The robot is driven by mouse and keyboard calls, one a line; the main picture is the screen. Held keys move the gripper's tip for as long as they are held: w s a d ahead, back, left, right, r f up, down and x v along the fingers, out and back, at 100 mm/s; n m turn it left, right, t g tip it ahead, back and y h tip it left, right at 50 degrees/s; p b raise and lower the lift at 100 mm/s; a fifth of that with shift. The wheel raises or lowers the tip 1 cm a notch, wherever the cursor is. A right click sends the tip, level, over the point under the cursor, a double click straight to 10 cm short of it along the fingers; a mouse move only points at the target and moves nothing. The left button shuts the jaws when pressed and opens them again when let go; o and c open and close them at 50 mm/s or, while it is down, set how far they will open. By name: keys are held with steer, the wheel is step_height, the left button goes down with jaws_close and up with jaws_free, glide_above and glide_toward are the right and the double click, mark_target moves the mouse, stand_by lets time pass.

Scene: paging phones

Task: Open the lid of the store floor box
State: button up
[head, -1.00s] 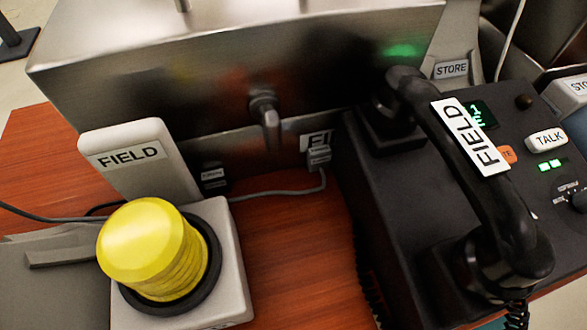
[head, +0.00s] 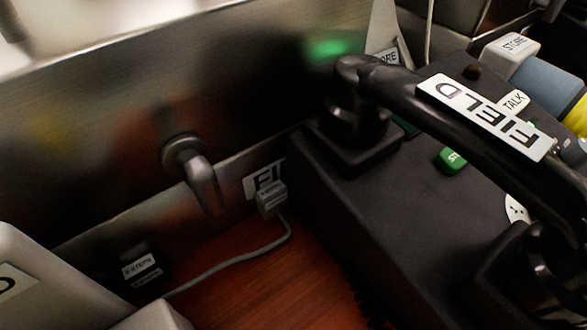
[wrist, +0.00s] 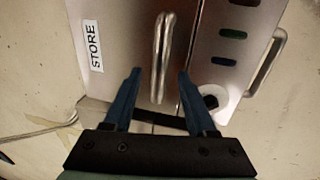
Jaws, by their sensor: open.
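In the wrist view, a metal box front with a STORE label (wrist: 95,47) lies ahead of my gripper; I take it as the store floor box (wrist: 120,40). A shiny upright bar handle (wrist: 163,45) stands out from it. My gripper (wrist: 158,72) is open, with one dark blue finger on each side of the handle's lower part in the picture. No contact with the handle can be made out. How far the lid is raised cannot be told. Neither my gripper nor this box can be made out in the head view.
Beside the box, a metal panel (wrist: 215,75) bears coloured ovals and a second handle (wrist: 278,58). Pale floor (wrist: 35,100) with a cable lies left. The head view shows a metal case (head: 110,110) with a lever (head: 203,182) and a black FIELD phone (head: 345,195) on a wooden desk.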

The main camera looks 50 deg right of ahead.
steer(key=shift+w+d+f+b, duration=0.15)
steer(key=shift+f+b, duration=0.25)
steer(key=shift+f, duration=0.6)
jaws_close()
stand_by(0.8)
